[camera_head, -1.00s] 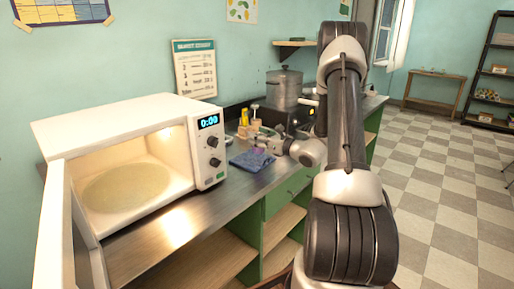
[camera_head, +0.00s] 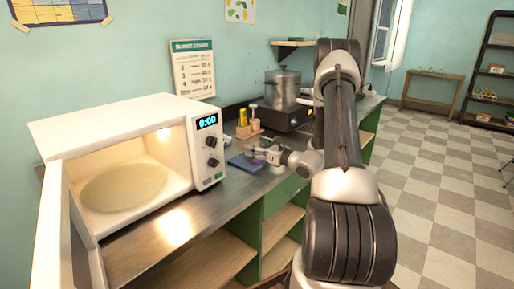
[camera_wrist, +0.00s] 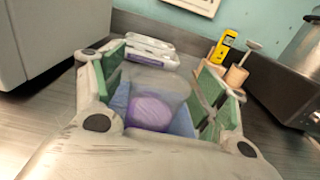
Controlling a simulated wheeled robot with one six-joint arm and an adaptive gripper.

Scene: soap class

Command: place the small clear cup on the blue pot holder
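The small clear cup (camera_wrist: 158,84) is between the green-padded fingers of my gripper (camera_wrist: 160,92), which looks shut on it. A purple round patch shows through the lower part of the cup. The blue pot holder (camera_head: 240,163) lies flat on the counter, left of my gripper (camera_head: 262,153) in the head view. In the wrist view a blue part of the pot holder (camera_wrist: 182,122) shows below and beside the cup. The cup is over the pot holder; I cannot tell whether it touches it.
An open microwave (camera_head: 120,160) stands left on the counter. A wooden holder with a yellow item (camera_head: 243,119) and a steel pot (camera_head: 284,88) on a dark cooker are behind. A pale lavender-and-white object (camera_wrist: 140,50) lies beyond the cup.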

